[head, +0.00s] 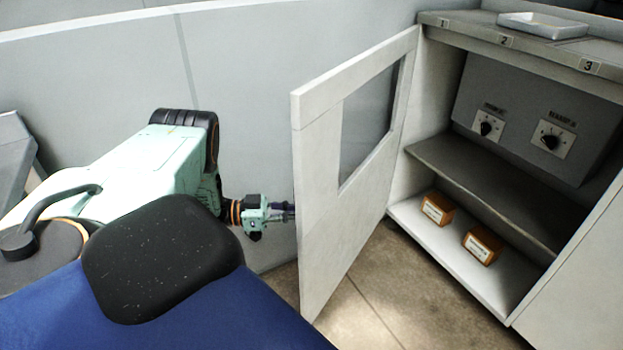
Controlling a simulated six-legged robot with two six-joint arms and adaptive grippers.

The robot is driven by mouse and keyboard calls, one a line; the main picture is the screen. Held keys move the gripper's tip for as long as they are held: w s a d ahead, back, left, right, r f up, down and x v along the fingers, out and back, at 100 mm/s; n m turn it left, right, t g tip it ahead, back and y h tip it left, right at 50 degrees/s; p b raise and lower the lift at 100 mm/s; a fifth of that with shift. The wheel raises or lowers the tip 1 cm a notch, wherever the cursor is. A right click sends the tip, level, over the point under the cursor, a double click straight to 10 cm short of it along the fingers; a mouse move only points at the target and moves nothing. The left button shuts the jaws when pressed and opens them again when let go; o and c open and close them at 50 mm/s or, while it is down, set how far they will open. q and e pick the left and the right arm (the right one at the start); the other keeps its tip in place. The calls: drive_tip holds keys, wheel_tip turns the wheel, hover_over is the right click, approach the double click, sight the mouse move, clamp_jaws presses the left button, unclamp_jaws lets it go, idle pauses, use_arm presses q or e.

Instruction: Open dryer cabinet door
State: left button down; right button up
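The dryer cabinet door (318,200) is a white panel with a dark window. It stands swung out to the left, well open, hinged at the cabinet's left side. The cabinet (405,190) shows its inside, with a grey shelf (480,190). My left gripper (286,211) is at the door's left edge, on its outer side. Its fingertips reach to the door edge and are partly hidden behind it. I cannot tell whether they touch the door or how far they are apart. My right gripper is not in view.
Two small orange-brown boxes (437,208) (481,245) sit on the cabinet floor. A control panel with two dials (550,140) is at the back. A white tray (543,25) lies on the numbered top. Brown floor (365,290) is clear before the cabinet.

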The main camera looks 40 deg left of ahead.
use_arm(q)
drive_tip(key=shift+s+a+f, duration=0.15)
drive_tip(key=shift+s+f, duration=0.05)
drive_tip(key=shift+s, duration=0.2)
drive_tip(key=c, duration=1.6)
unclamp_jaws()
drive_tip(key=shift+r, duration=0.2)
drive_tip(key=shift+o, duration=1.1)
drive_tip(key=shift+w, duration=0.15)
drive_tip(key=v, duration=1.2)
drive_tip(key=shift+w+a, duration=0.1)
